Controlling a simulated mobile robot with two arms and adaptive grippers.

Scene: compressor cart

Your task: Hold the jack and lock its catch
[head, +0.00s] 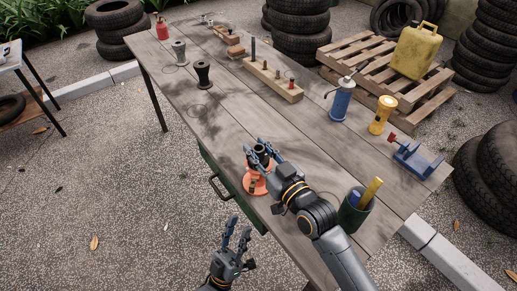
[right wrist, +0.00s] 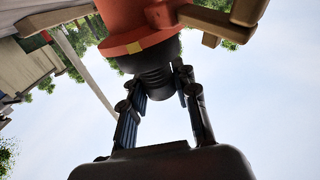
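The jack (head: 257,184) has an orange body and a black upper part and stands near the table's front edge. In the right wrist view its orange body (right wrist: 140,25) is at the top, with the black ribbed neck (right wrist: 155,78) below it. My right gripper (head: 261,151) has its fingers on both sides of that black neck, and they look closed against it. It also shows in the right wrist view (right wrist: 158,90). My left gripper (head: 237,232) is open and empty, below and in front of the table edge. I cannot make out the catch.
A green drawer (head: 230,190) with a handle is under the front edge.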

